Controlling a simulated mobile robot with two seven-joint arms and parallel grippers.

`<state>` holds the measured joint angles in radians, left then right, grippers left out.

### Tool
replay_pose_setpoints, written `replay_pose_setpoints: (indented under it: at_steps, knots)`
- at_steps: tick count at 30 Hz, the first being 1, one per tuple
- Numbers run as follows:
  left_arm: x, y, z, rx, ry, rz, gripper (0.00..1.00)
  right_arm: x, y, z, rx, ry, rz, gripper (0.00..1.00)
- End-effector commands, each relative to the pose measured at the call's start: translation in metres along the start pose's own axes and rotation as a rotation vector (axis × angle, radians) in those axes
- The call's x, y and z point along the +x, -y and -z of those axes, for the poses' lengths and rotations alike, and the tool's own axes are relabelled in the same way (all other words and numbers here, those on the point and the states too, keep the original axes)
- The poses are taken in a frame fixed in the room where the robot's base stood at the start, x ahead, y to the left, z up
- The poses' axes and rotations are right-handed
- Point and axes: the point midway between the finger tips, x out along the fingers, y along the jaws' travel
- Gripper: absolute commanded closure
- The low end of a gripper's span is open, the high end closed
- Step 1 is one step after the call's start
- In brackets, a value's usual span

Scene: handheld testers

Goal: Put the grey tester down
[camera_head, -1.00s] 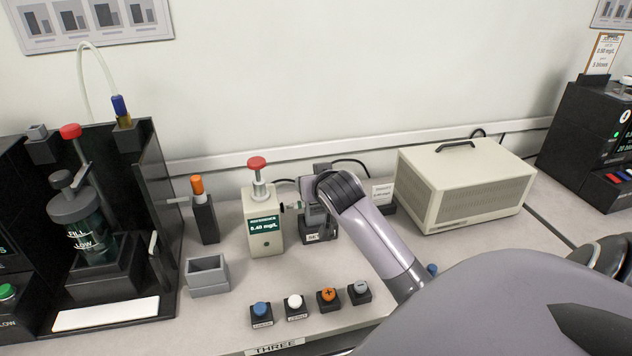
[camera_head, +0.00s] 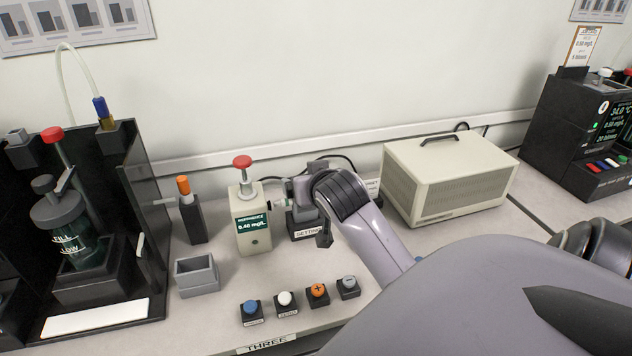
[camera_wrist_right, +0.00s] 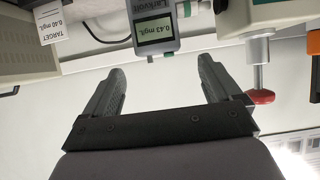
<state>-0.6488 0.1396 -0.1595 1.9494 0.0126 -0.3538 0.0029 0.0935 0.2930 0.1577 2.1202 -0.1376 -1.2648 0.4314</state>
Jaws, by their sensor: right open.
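The grey tester (camera_wrist_right: 152,12) shows upside down in the right wrist view, with a lit screen (camera_wrist_right: 155,33) reading 0.43 mg/L. It lies just beyond the fingertips of my right gripper (camera_wrist_right: 162,68), which is open and empty, with bare space between its fingers. In the head view my right gripper (camera_head: 303,205) is at the black stand (camera_head: 306,234) with a label that seems to read SETTING. The gripper and wrist hide most of the tester there, so I cannot tell how it sits in the stand. My left gripper is out of view.
The cream reference unit (camera_head: 250,232) with a red knob stands close left of my right gripper. Several buttons (camera_head: 317,291) line the front edge. A grey open box (camera_head: 196,276) and an orange-topped holder (camera_head: 192,215) are further left. A beige case (camera_head: 450,180) stands right.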

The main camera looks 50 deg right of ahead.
Motion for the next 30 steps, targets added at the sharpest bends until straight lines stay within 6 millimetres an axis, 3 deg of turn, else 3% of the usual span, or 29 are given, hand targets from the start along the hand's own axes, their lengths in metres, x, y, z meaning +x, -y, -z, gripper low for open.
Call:
replay_pose_setpoints:
  at_steps: [6, 12, 30]
  knots:
    - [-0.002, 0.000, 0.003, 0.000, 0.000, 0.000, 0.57, -0.033, 0.000, 0.000, 0.001, 0.000, 0.000, 0.09]
    - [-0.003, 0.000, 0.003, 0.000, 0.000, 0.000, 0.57, -0.047, 0.000, 0.000, 0.001, -0.001, 0.000, 0.09]
    - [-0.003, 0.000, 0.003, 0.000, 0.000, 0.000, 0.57, -0.049, 0.000, 0.000, 0.001, 0.000, -0.001, 0.09]
